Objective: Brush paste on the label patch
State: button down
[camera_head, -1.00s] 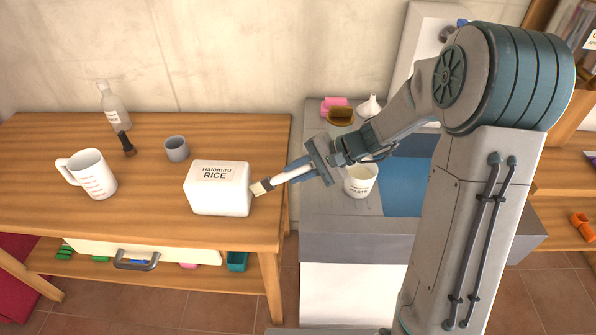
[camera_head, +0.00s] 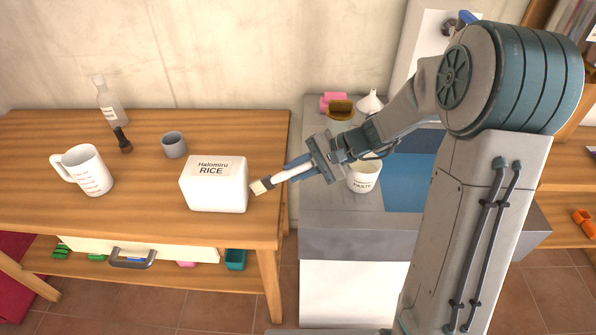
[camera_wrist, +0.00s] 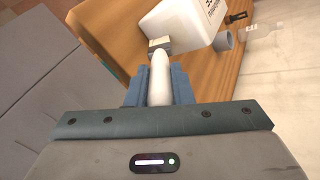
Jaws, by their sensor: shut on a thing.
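My gripper (camera_head: 302,166) is shut on the white handle of a brush (camera_head: 279,180), which it holds out to the left. The handle also shows between the fingers in the wrist view (camera_wrist: 160,78). The brush's pale bristles end close to the right side of a white block (camera_head: 214,194) lettered "Halomiru RICE"; I cannot tell whether they touch it. The label patch (camera_head: 212,168) is a paler area on the block with this lettering. A white paste cup (camera_head: 364,184) stands on the grey counter, just below and behind my gripper.
A funnel (camera_head: 369,102) and a pink thing are at the counter's back. A gap separates table and counter.

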jog(key=shift+a+r+p, duration=0.1)
jog(key=shift+r+p, duration=1.2)
jog(key=shift+r, duration=1.2)
jog(key=shift+d+f, duration=0.1)
jog(key=shift+d, duration=2.95)
jog(key=d, duration=0.3)
jog(key=shift+s, duration=0.1)
jog(key=shift+a, duration=0.15)
